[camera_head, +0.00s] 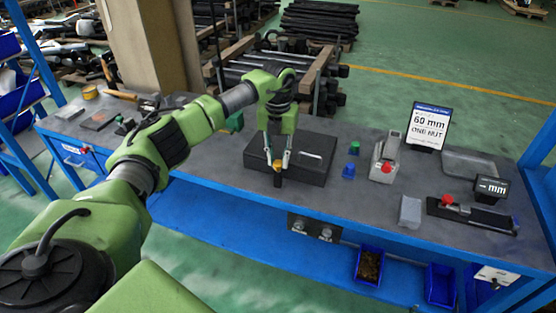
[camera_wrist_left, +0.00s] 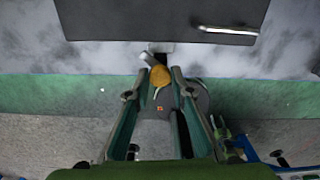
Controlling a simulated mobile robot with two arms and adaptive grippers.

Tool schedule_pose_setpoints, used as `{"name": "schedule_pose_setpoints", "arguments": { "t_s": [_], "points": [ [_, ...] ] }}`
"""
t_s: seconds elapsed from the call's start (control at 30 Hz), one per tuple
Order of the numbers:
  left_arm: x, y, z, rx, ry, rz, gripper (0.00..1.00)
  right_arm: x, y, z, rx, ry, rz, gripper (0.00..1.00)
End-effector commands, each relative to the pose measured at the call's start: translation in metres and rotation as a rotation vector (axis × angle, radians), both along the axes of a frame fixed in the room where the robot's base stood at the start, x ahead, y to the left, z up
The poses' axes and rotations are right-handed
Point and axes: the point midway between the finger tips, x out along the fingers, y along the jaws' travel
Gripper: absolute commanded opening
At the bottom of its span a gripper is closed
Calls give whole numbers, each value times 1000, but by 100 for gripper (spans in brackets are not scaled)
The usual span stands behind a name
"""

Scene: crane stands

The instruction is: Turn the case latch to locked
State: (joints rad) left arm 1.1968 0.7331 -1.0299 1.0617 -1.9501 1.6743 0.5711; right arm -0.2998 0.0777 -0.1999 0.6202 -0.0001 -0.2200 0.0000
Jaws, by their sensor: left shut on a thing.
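The dark flat case (camera_head: 312,172) lies on the grey workbench, near its front edge. Its lid with a silver bar handle (camera_wrist_left: 228,30) fills the top of the left wrist view. The case latch (camera_head: 278,166) has an orange-yellow round part at the case's front side. In the left wrist view the latch (camera_wrist_left: 160,77) sits between my fingertips. My left gripper (camera_head: 279,158) reaches down from above and is shut on the latch. The fingers partly hide it, and I cannot tell its exact angle. My right gripper is in neither view.
Blue bins (camera_head: 368,266) sit below. Small tools lie at the bench's left end.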

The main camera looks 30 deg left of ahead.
Motion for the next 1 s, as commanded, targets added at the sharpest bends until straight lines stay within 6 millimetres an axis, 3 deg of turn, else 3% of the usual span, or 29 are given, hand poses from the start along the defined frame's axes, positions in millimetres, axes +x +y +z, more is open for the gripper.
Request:
{"name": "schedule_pose_setpoints", "arguments": {
  "t_s": [0.6,1.0],
  "points": [
    [0,0,-1,0,-2,-572,0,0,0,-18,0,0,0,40],
    [1,0,0,1,-2,-818,0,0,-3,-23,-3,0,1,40]
  ]
}}
